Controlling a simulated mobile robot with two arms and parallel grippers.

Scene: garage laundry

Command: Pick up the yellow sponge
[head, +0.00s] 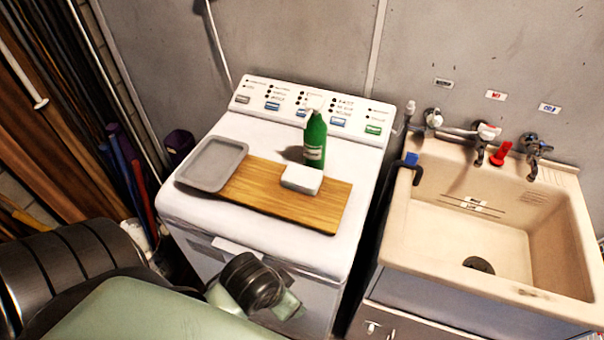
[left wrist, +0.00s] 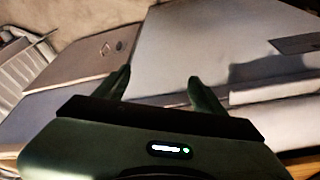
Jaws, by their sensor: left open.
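No clearly yellow sponge shows. A small pale, whitish block (head: 301,179) lies on a wooden board (head: 262,200) on top of the white washing machine (head: 180,207); its colour does not read as yellow. My left arm comes in from the lower left in the head view, its wrist end low in front of the machine, below the board. In the left wrist view, the left gripper (left wrist: 158,88) is open, with two dark green fingers apart and nothing between them. The block cannot be made out in that view. My right gripper is not in view.
A grey tray (head: 212,163) overlaps the board's left end. A green bottle (head: 315,142) stands just behind the block. A beige sink (head: 400,215) with taps is at the right, across a narrow gap. Poles and planks lean at the left.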

